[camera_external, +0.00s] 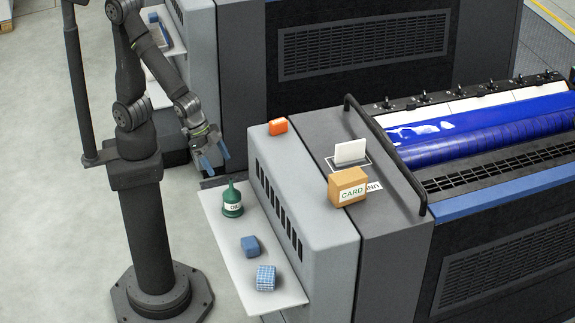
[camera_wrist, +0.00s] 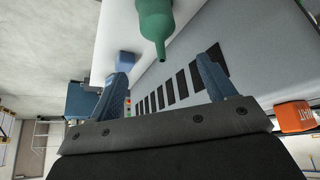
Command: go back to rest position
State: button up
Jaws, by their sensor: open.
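My gripper (camera_external: 212,160) is open and empty, with its two blue fingers apart. In the external view it hangs in the air above the back end of the white side shelf, left of the grey machine housing. The wrist view shows both fingers of my gripper (camera_wrist: 160,78) with nothing between them. A green oil bottle (camera_external: 232,203) stands on the shelf in front of and below the gripper. In the wrist view the bottle (camera_wrist: 155,20) shows at the top, beyond the fingertips and apart from them.
The shelf (camera_external: 218,225) also holds a blue block (camera_external: 250,246) and a blue checked block (camera_external: 266,278). A black rail (camera_external: 385,150) rises beside the blue roller (camera_external: 470,130).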

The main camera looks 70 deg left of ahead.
aim_at(232, 189)
jog(key=shift+x, duration=6.25)
jog(key=shift+a+r, duration=0.1)
jog(key=shift+r, duration=2)
jog(key=shift+s+d+r, duration=0.1)
jog(key=shift+s+r, duration=0.35)
jog(key=shift+s, duration=0.3)
jog(key=shift+s+d+r, duration=0.1)
jog(key=shift+s+r, duration=0.35)
jog(key=shift+s, duration=0.3)
